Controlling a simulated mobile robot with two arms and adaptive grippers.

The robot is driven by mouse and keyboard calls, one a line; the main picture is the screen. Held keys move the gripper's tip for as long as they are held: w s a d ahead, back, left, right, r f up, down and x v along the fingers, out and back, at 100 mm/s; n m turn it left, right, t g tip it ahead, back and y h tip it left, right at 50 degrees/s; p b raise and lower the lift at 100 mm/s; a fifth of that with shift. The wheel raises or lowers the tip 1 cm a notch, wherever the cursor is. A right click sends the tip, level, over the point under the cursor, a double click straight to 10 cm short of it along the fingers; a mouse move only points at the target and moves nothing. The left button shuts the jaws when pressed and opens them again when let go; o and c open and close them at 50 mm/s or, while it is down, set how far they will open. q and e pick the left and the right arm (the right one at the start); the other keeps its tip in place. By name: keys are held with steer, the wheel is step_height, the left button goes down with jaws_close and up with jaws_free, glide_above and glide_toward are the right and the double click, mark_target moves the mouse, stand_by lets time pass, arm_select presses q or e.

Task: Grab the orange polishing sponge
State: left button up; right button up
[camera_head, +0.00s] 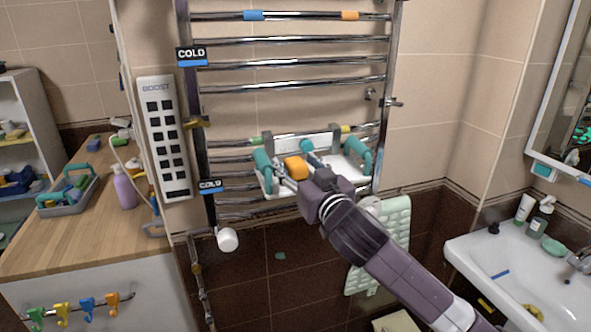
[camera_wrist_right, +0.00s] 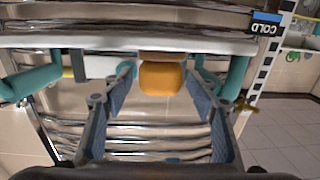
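The orange polishing sponge (camera_head: 296,168) sits in a white rack (camera_head: 355,172) with teal handles, hung on the chrome towel ladder. My right gripper (camera_head: 301,174) reaches up to it from the lower right. In the right wrist view, the sponge (camera_wrist_right: 162,78) shows between the two fingers of the open right gripper (camera_wrist_right: 162,82), near their tips. The wrist picture is upside down. My left gripper is in neither view.
The ladder's chrome bars (camera_head: 290,62) run behind and above the rack. A white BOOST panel (camera_head: 163,138) and COLD signs (camera_head: 192,57) are on the left. A wooden counter (camera_head: 75,225) stands left, a sink (camera_head: 500,265) right. A pale green mat (camera_head: 390,240) hangs below.

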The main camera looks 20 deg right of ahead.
steer(key=c, duration=1.1)
steer(key=shift+r, duration=0.15)
